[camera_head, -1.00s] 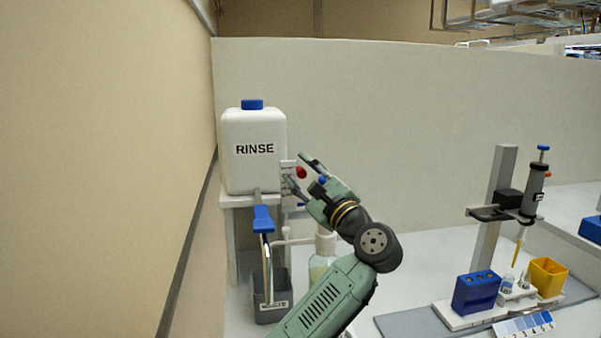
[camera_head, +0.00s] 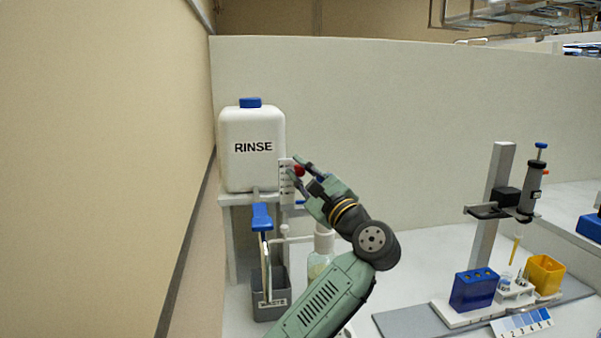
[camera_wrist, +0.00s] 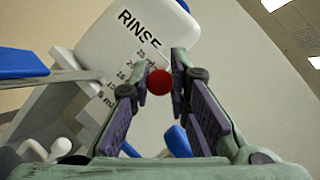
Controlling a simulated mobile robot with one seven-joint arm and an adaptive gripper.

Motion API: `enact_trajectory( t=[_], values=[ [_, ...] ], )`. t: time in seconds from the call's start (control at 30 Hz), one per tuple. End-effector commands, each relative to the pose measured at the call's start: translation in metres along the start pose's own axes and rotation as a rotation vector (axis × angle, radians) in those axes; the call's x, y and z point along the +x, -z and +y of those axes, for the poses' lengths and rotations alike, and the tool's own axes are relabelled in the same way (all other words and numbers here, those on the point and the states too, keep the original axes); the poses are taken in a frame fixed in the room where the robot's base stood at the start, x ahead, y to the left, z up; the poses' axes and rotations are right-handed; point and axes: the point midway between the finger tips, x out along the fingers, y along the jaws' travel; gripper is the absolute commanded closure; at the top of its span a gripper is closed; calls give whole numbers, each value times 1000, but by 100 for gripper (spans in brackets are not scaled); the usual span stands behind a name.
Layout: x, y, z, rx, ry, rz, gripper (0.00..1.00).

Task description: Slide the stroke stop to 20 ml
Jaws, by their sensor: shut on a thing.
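The stroke stop is a red round knob (camera_wrist: 159,82), which also shows in the head view (camera_head: 299,171). It stands at a white scale plate (camera_head: 286,182) in front of the rinse tank's right side. In the wrist view the scale (camera_wrist: 124,77) has printed marks; 25, 20 and 5 ml can be made out in part. My gripper (camera_wrist: 162,80) is shut on the red knob, with one finger on each side of it. The knob appears near the upper marks, but I cannot tell its exact reading.
The white RINSE tank (camera_head: 252,150) stands behind on a stand. A blue lever (camera_head: 262,217) and a grey WASTE bin (camera_head: 270,297) are at the left. A bottle (camera_head: 321,257) stands behind my arm. A pipette stand (camera_head: 493,200) and blue rack (camera_head: 474,291) are at the right.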

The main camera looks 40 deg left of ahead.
Motion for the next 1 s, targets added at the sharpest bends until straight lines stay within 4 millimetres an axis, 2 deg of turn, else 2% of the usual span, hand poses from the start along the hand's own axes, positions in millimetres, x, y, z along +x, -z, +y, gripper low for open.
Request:
enact_trajectory(
  t=[0.3, 0.57, 0.83, 0.87, 1.0],
  values=[
    [0, 0, 0, 1, 0, 0, 100],
    [-5, 12, 13, -1, 0, 1, 100],
    [-4, 10, 11, 1, -1, 0, 100],
    [-4, 10, 11, 1, -1, 0, 82],
    [-4, 10, 11, 1, -1, 0, 73]
  ],
)
